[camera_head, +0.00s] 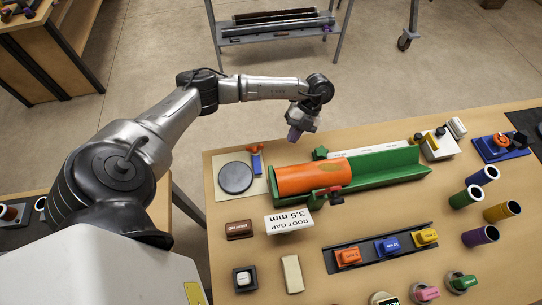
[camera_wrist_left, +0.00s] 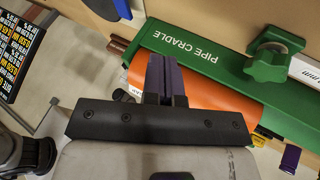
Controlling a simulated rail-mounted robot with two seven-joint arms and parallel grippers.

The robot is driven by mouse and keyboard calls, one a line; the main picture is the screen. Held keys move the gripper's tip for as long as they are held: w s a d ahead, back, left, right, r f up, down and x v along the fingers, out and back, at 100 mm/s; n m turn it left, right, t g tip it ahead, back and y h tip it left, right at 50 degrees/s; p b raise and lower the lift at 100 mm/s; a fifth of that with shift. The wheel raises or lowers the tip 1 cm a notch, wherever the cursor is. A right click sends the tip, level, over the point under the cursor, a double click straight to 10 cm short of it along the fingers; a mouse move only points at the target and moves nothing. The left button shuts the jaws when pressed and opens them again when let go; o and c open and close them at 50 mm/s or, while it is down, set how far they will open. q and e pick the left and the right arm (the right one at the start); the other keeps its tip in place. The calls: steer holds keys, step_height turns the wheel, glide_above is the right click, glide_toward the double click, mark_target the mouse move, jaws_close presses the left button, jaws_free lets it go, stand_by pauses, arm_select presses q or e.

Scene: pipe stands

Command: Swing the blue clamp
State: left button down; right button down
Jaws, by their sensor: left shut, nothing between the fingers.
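A small blue clamp (camera_head: 257,162) with an orange-red top (camera_head: 254,149) stands near the table's back left, between a dark round disc and the orange pipe. The orange pipe (camera_head: 312,178) lies in the green pipe cradle (camera_head: 395,167); both also show in the wrist view, the pipe (camera_wrist_left: 215,100) partly behind my fingers and the cradle (camera_wrist_left: 205,52) behind it. My left gripper (camera_head: 295,134) is above the back edge of the table, right of the blue clamp and apart from it. Its purple fingers (camera_wrist_left: 164,78) are shut and empty. My right gripper is out of view.
A dark disc (camera_head: 236,177) lies left of the clamp. A white root gap sign (camera_head: 289,222), a black rail (camera_head: 380,250) with coloured blocks and several upright tubes fill the front and right.

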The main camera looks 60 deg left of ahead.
mark_target(256, 161)
arm_select(q)
steer(key=x, duration=0.9)
steer(key=shift+s+p, duration=0.2)
steer(key=shift+p, duration=0.1)
steer(key=s, duration=0.3)
steer(key=shift+a+f+p, duration=0.3)
steer(key=shift+a+p, duration=0.05)
steer(key=shift+p, duration=0.05)
steer(key=shift+s+a, duration=0.2)
steer(key=shift+s, duration=0.4)
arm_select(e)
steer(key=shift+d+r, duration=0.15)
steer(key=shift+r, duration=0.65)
